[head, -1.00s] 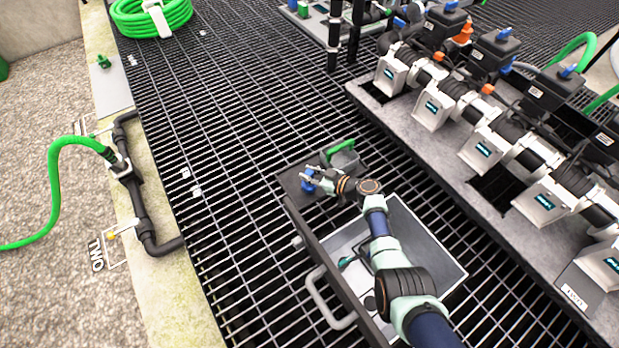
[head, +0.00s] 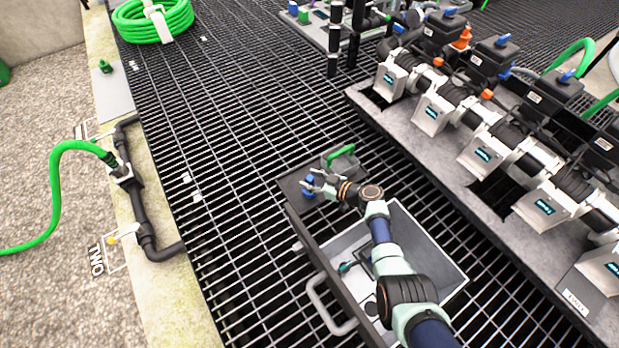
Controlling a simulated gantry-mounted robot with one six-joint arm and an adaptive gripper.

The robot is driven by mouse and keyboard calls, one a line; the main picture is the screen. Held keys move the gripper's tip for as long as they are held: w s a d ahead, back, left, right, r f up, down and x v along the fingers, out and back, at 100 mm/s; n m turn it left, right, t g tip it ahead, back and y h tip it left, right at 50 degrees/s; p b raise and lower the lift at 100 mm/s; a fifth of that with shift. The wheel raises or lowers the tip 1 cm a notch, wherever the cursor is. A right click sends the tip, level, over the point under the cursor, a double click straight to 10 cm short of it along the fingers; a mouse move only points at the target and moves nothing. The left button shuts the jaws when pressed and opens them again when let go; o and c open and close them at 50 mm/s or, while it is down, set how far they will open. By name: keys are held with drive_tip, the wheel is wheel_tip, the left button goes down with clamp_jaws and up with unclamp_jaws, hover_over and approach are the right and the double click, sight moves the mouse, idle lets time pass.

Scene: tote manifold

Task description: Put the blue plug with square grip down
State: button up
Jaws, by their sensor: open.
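The blue plug (head: 309,187) stands on the dark flat shelf (head: 291,184) at the far end of the grey tote (head: 430,240). It is small here, and my gripper partly covers it, so the shape of its grip is hard to tell. My gripper (head: 311,181) is open, with its fingertips at the plug's upper part. I cannot tell whether the fingers touch the plug.
A green-handled part (head: 341,156) stands on the same shelf, close to the right of my gripper. A teal-tipped tool (head: 347,267) lies in the tote. A row of valves (head: 480,150) runs along the right. Open grating (head: 215,160) lies to the left.

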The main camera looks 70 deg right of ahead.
drive_tip(key=p+v, duration=0.4)
drive_tip(key=v, duration=0.7)
drive_tip(key=shift+s+p, duration=0.15)
drive_tip(key=shift+p, duration=0.25)
